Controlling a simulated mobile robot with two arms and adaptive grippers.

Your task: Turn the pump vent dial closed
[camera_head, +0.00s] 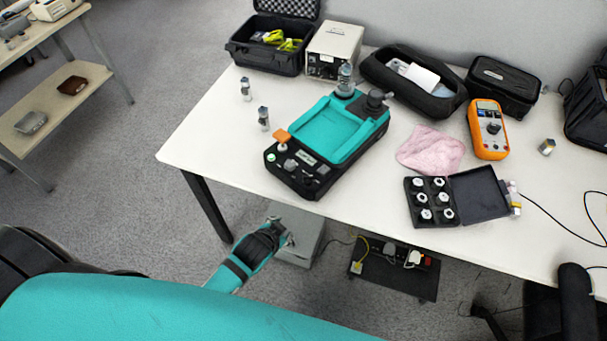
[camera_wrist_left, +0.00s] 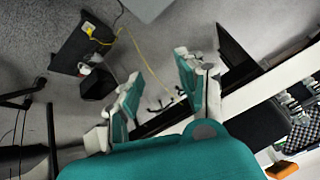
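A teal and black calibration pump unit (camera_head: 330,135) sits on the white table in the head view. A dark round knob (camera_head: 376,99) stands at its back right corner, and small knobs and a display are on its front panel (camera_head: 298,165). I cannot tell which knob is the vent dial or how it is set. My left gripper (camera_head: 283,233) is below and in front of the table's front edge, apart from the unit. In the left wrist view its two fingers are spread with nothing between them (camera_wrist_left: 158,67). My right gripper is in neither view.
The table (camera_head: 215,128) also holds an orange multimeter (camera_head: 488,130), a pink cloth (camera_head: 431,149), an open case of fittings (camera_head: 480,193) and black cases at the back. A power strip (camera_head: 395,268) and a grey box (camera_head: 296,225) are below the table.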

